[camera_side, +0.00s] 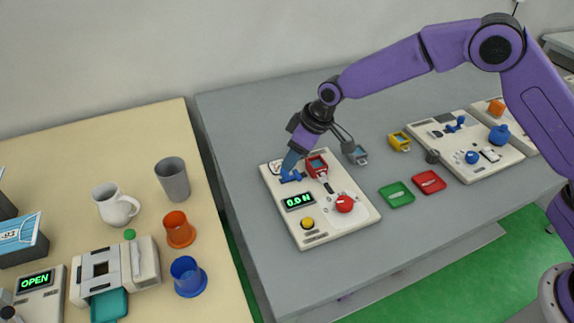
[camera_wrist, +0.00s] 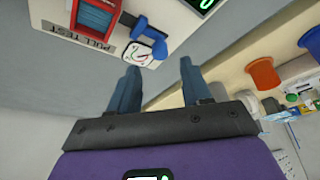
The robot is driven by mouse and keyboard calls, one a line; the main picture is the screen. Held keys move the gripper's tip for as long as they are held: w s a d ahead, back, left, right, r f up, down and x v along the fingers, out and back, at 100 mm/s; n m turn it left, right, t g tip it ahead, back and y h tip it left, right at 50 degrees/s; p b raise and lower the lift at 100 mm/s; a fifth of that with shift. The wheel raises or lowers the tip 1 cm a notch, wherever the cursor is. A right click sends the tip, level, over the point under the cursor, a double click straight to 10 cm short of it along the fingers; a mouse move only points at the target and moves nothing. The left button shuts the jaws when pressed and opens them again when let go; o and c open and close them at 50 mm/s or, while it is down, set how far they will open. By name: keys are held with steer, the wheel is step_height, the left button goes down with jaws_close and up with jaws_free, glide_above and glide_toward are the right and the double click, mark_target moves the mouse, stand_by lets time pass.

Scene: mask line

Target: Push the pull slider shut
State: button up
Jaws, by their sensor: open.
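The pull slider's blue handle (camera_side: 291,177) is at the back left of the white test panel (camera_side: 325,228), next to a red-framed fixture (camera_side: 317,165). In the wrist view the blue handle (camera_wrist: 150,38) shows just beyond my fingertips, beside the "PULL TEST" lettering, with a small white dial next to it. My gripper (camera_side: 289,163) points down at this corner of the panel. Its two blue fingers show apart with nothing between them in the wrist view (camera_wrist: 160,68). I cannot tell whether a finger touches the handle, nor how far the slider is out.
The panel also carries a green "0.0 N" display (camera_side: 299,200), a red knob (camera_side: 345,203) and a yellow button (camera_side: 307,223). Green (camera_side: 397,194) and red (camera_side: 429,182) trays lie to the right. The grey table is bare left of the panel. A gap separates it from the beige table (camera_side: 140,150).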

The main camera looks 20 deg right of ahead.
steer(key=shift+x, duration=2.5)
jaws_close()
